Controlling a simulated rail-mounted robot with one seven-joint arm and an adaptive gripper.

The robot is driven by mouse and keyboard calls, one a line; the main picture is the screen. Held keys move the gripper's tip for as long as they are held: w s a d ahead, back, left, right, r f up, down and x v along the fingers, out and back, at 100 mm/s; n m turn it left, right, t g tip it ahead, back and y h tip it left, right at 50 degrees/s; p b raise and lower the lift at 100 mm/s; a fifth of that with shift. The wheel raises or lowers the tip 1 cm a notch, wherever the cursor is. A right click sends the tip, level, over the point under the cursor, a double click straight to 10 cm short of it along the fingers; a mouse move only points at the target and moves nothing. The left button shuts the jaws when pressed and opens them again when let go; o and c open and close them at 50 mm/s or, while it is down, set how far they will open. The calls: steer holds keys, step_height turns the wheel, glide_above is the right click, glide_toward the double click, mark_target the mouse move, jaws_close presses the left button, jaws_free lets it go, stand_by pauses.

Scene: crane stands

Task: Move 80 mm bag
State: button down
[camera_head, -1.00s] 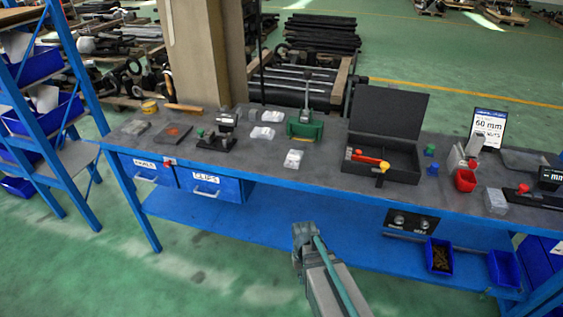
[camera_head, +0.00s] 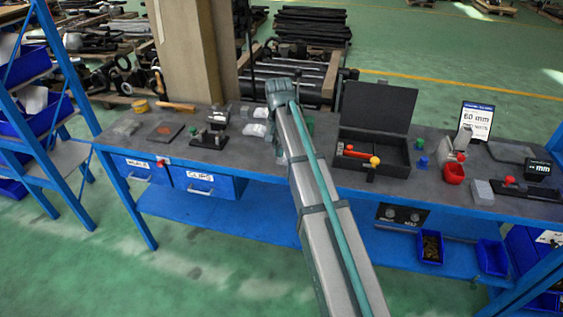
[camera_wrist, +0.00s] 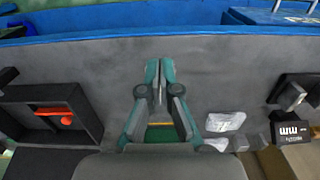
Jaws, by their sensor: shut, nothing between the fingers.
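Two white bags lie side by side on the grey bench, left of my arm in the head view: one at the back (camera_head: 261,112) and one nearer (camera_head: 255,130). In the wrist view they lie right of my gripper, one upper (camera_wrist: 225,122) and one lower (camera_wrist: 216,144). Their size marks cannot be read. A third bag in the earlier head view is hidden now. My gripper (camera_wrist: 161,68) is shut and empty above bare bench top. In the head view the gripper itself is hidden behind my arm.
An open black case (camera_head: 375,108) stands right of my arm. A small black stand (camera_head: 210,139) is left of the bags.

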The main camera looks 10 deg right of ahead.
mark_target(282, 169)
step_height(282, 169, down, 10)
steer(key=p, duration=0.3)
steer(key=shift+r, duration=0.1)
steer(key=w, duration=0.1)
steer(key=w+d+p, duration=0.1)
steer(key=shift+w+r, duration=0.2)
steer(key=shift+w, duration=0.1)
steer(key=shift+w+d+f+p, duration=0.15)
steer(key=shift+w+d+p, duration=0.2)
steer(key=shift+w, duration=0.2)
steer(key=w+d, duration=0.2)
steer(key=w, duration=0.2)
steer(key=w+d+b, duration=0.1)
steer(key=w+d, duration=0.1)
steer(key=w, duration=0.2)
steer(key=w+d+b, duration=0.1)
steer(key=w, duration=0.3)
steer(key=shift+d, duration=0.4)
steer(key=shift+s, duration=0.1)
